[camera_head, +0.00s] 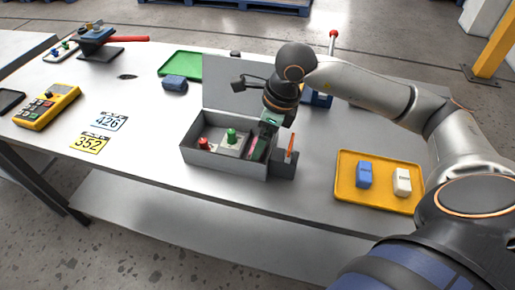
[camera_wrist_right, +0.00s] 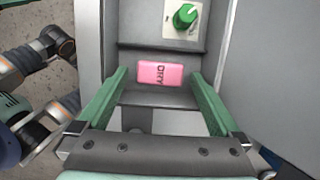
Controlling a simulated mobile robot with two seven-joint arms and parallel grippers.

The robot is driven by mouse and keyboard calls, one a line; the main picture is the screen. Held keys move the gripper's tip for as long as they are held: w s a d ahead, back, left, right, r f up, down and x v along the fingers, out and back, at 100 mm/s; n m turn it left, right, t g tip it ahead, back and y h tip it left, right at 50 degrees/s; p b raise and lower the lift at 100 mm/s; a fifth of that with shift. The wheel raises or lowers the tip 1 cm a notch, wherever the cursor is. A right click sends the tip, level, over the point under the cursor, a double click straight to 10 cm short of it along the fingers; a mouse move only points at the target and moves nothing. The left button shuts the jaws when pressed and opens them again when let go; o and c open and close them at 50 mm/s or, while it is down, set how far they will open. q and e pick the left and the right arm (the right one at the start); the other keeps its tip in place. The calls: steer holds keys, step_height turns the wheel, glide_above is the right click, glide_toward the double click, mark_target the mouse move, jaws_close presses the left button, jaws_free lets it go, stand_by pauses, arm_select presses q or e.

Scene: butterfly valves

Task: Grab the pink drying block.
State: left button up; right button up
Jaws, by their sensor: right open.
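The pink block (camera_wrist_right: 160,73), with dark "DRY" lettering, lies in a compartment of the grey open box (camera_head: 222,171). A sliver of the block also shows in the head view (camera_head: 258,149), beside my right gripper (camera_head: 266,133). My right gripper points down into the right end of the box. In the right wrist view its two green fingers are spread, with the block between and just beyond their tips. I see no finger touching the block. My left gripper is not in view.
A green knob (camera_head: 232,134) and a red knob (camera_head: 204,143) sit inside the box. A dark holder with an orange stick (camera_head: 291,147) stands beside it. A yellow tray (camera_head: 379,201) with blue and white blocks lies right. The raised grey lid stands behind.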

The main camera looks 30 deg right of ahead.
steer(key=shift+w+a+f, duration=0.15)
steer(key=shift+f, duration=0.5)
steer(key=c, duration=1.3)
